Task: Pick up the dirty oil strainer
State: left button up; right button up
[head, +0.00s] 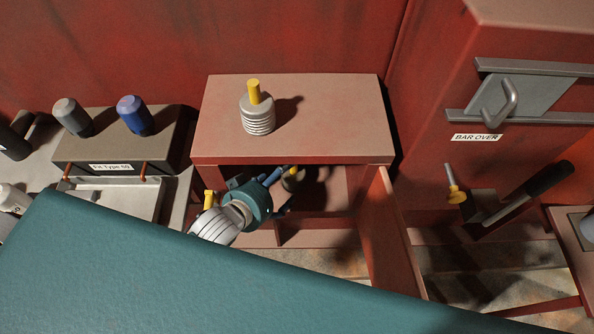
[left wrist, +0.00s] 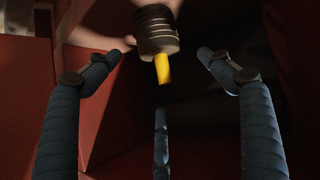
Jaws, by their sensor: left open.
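A dark, grimy ribbed strainer with a yellow handle (head: 291,181) is inside the open red cabinet, partly in shadow under its top. In the left wrist view the dark strainer (left wrist: 157,33) is at the top middle, its yellow handle pointing down the picture. My left gripper (head: 281,191) is open at the cabinet's opening, close to this strainer. In the left wrist view its blue fingers (left wrist: 165,58) are spread and do not visibly grip the strainer. A cleaner grey strainer with a yellow handle (head: 257,117) stands upright on the cabinet top. My right gripper is not in view.
The cabinet top (head: 340,120) is mostly clear. Its open door (head: 390,235) stands to the right of the gripper. At left, grey and blue knobs (head: 135,115) stand on a box labelled "Fit Type 60" (head: 110,155). At right are a "BAR OVER" latch (head: 500,100) and a black-handled lever (head: 535,190).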

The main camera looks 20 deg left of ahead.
aim_at(291, 172)
pick_arm(q)
jog(key=shift+x, duration=0.9)
jog(key=shift+w+f, duration=0.15)
jog(key=shift+w, duration=0.05)
jog(key=shift+w+d+f, duration=0.1)
jog(key=shift+w+f, duration=0.05)
jog(key=shift+w, duration=0.2)
jog(key=p+x, duration=0.1)
jog(key=x, duration=0.2)
jog(key=shift+w, duration=0.3)
jog(key=shift+w+d+f, duration=0.1)
jog(key=shift+w+f, duration=0.25)
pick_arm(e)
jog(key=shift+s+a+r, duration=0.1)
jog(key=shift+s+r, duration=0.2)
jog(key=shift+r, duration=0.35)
pick_arm(q)
jog(key=c, duration=1.2)
jog(key=shift+c, duration=0.5)
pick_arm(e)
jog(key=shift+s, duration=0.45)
